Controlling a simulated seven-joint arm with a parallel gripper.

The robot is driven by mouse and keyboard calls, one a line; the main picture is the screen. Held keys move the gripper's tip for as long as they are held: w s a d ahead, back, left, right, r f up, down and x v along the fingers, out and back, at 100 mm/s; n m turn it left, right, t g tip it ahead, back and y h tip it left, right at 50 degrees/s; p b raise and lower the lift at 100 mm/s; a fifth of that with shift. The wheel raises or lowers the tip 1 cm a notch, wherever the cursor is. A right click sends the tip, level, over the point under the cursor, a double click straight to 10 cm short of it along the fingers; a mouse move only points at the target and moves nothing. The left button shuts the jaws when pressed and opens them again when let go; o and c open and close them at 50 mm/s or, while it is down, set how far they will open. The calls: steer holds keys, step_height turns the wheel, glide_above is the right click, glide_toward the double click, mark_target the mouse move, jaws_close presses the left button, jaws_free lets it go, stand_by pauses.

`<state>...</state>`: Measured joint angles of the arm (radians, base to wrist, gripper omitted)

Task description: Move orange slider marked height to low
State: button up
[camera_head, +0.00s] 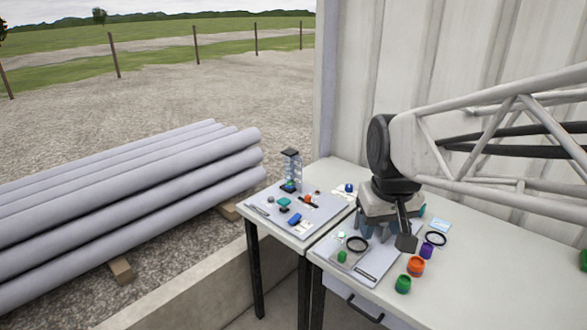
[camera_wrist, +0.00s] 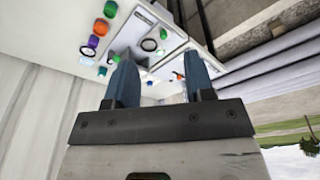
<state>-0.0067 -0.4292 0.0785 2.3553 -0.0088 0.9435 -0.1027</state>
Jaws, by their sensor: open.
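A small orange knob (camera_head: 308,199), likely the slider, sits beside a short dark strip on the grey panel (camera_head: 325,212) of the left table. Its marking is too small to read. In the wrist view a small orange spot (camera_wrist: 179,76) shows between the fingers, near the right one; I cannot tell if it is the same knob. My gripper (camera_head: 376,228) has blue fingers and hangs above the right table, to the right of the knob and apart from it. In the wrist view the gripper (camera_wrist: 158,65) has its fingers wide apart with nothing held.
A clear tower (camera_head: 291,170) stands at the panel's back. A teal block (camera_head: 284,201) and a blue block (camera_head: 294,219) are near the knob. On the right table are a black ring (camera_head: 357,244), an orange cup (camera_head: 416,266) and a green cup (camera_head: 403,284). A wall rises behind.

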steer(key=w+a+n, duration=0.1)
steer(key=w+n, duration=0.1)
steer(key=w, duration=1.4)
steer(key=n+g, duration=0.2)
steer(key=n, duration=0.4)
glide_above(308, 196)
step_height(308, 196, down, 25)
steer(key=shift+r, duration=0.15)
steer(key=shift+w+f, duration=0.1)
steer(key=shift+f, duration=0.15)
steer(key=shift+f, duration=0.1)
steer(key=shift+f, duration=3.8)
jaws_close()
